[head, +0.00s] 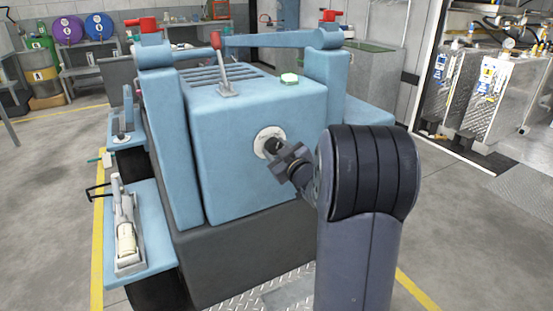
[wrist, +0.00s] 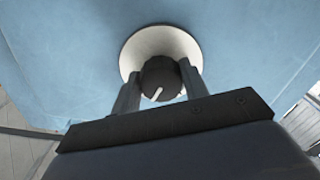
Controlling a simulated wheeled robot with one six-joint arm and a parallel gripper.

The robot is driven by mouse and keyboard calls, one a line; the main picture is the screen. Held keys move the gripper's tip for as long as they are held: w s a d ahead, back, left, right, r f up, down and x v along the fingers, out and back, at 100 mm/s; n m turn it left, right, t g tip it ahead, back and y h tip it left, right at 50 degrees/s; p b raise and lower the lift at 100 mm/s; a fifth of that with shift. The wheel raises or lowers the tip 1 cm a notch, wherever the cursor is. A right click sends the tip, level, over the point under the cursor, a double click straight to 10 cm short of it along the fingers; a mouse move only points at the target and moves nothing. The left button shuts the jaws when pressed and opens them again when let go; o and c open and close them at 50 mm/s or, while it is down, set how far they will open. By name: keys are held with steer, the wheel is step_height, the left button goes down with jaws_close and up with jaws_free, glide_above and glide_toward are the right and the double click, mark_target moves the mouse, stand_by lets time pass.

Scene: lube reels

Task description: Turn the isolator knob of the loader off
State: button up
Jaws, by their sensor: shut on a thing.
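The blue loader (head: 225,130) stands in the middle of the head view. Its isolator knob sits on a round pale plate (head: 262,139) on the loader's flat blue face. In the wrist view the knob (wrist: 161,80) is dark and round with a white pointer line that runs toward the lower left. The pale plate (wrist: 150,43) shows behind it. My gripper (wrist: 160,85) has one finger on each side of the knob and is shut on it. In the head view my gripper (head: 274,148) reaches the plate and covers most of the knob.
Metal tanks (head: 495,95) stand at the right. Open floor (head: 480,240) lies to the right.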

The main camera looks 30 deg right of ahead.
steer(key=n+b, duration=0.5)
steer(key=n, duration=0.1)
steer(key=shift+d+f+n, duration=0.1)
steer(key=shift+n, duration=0.2)
steer(key=n+b, duration=0.4)
steer(key=n, duration=0.2)
steer(key=shift+r, duration=0.2)
steer(key=shift+n, duration=0.3)
steer(key=o, duration=1)
steer(key=shift+r, duration=0.1)
steer(key=s+p, duration=0.1)
steer(key=s, duration=0.4)
steer(key=s+p, duration=0.1)
steer(key=s, duration=0.5)
steer(key=shift+d, duration=0.2)
steer(key=shift+w, duration=0.15)
